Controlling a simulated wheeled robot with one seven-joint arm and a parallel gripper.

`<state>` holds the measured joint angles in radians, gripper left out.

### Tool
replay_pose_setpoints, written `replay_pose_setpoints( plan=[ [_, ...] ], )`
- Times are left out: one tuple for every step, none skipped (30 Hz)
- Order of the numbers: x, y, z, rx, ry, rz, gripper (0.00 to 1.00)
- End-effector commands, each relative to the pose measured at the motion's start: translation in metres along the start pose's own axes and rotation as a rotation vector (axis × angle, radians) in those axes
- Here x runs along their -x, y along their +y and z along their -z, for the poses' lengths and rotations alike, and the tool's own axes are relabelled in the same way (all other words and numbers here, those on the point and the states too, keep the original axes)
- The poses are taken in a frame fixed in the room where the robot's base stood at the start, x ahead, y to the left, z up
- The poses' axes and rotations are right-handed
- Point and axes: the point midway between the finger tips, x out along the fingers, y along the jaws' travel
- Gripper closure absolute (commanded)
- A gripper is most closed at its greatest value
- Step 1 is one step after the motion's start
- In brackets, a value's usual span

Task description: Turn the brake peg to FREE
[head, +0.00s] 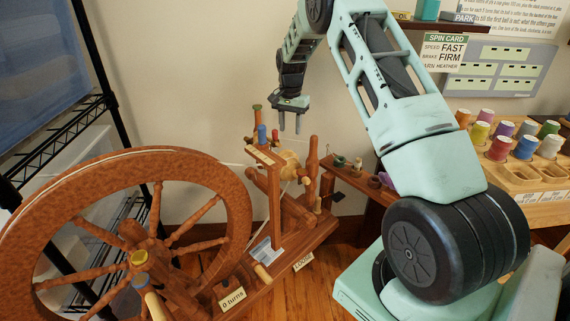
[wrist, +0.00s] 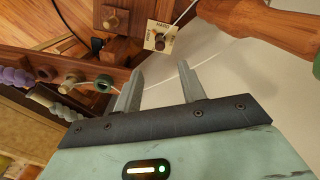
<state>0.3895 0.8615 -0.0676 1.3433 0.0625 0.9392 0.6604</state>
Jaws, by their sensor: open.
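A pale plate (wrist: 152,33) on the spinning wheel's wooden frame carries small lettering that seems to read HARD. In the head view my gripper (head: 290,128) hangs fingers down above the back of the spinning wheel (head: 268,205). I cannot pick out the peg for sure there.
A second round knob (wrist: 115,18) sits on the wood near the plate. The large drive wheel (head: 232,200) fills the left. A wooden shelf (head: 345,180) with small items and a thread rack (head: 525,175) stand right. A card (head: 444,52) reads FAST, FIRM, HEATHER.

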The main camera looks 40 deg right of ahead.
Motion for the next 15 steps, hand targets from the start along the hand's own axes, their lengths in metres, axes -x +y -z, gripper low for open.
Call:
replay_pose_setpoints(
  plan=[
    [-0.013, 0.000, -0.001, 0.000, -0.003, -0.002, 0.59],
    [-0.019, 0.001, -0.001, 0.000, -0.004, -0.003, 0.59],
    [-0.027, 0.000, -0.001, 0.001, -0.003, -0.002, 0.59],
    [-0.034, 0.000, -0.001, 0.001, -0.003, -0.002, 0.59],
    [-0.040, 0.000, -0.001, 0.001, -0.003, -0.002, 0.59],
    [-0.049, 0.000, -0.001, 0.001, -0.003, -0.002, 0.59],
    [-0.054, 0.000, -0.001, 0.001, -0.003, -0.002, 0.59],
    [-0.061, 0.000, -0.001, 0.001, -0.003, -0.002, 0.59],
    [-0.070, 0.000, -0.001, 0.001, -0.003, -0.001, 0.59],
    [-0.076, 0.000, -0.001, 0.001, -0.003, -0.001, 0.59],
    [-0.082, 0.000, -0.001, 0.001, -0.004, -0.001, 0.59],
    [-0.090, 0.000, -0.001, 0.002, -0.003, -0.001, 0.59],
    [-0.096, 0.000, -0.001, 0.002, -0.003, -0.001, 0.59],
    [-0.102, 0.000, -0.001, 0.002, -0.003, -0.001, 0.59],
    [-0.109, 0.000, -0.001, 0.002, -0.003, -0.001, 0.59]
  ],
)
